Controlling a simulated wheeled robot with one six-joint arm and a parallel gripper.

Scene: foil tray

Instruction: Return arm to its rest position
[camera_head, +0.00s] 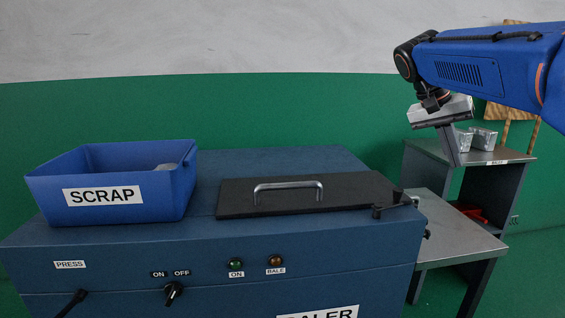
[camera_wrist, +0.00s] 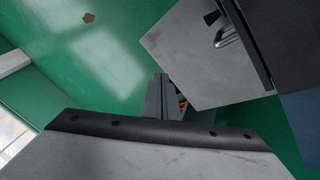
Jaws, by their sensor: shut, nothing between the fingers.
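My gripper (camera_head: 451,150) hangs from my blue arm at the upper right of the head view, pointing down. Its fingers are together with nothing between them. It is in the air to the right of the baler, in front of the grey shelf unit. In the wrist view the shut fingers (camera_wrist: 164,98) show near the middle, over the green floor and beside a grey surface.
The blue baler (camera_head: 330,247) has a black lid (camera_head: 340,192) with a metal handle, lying flat. A blue SCRAP bin (camera_head: 165,205) stands on its left. A lower grey table (camera_head: 455,237) stands right of the baler.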

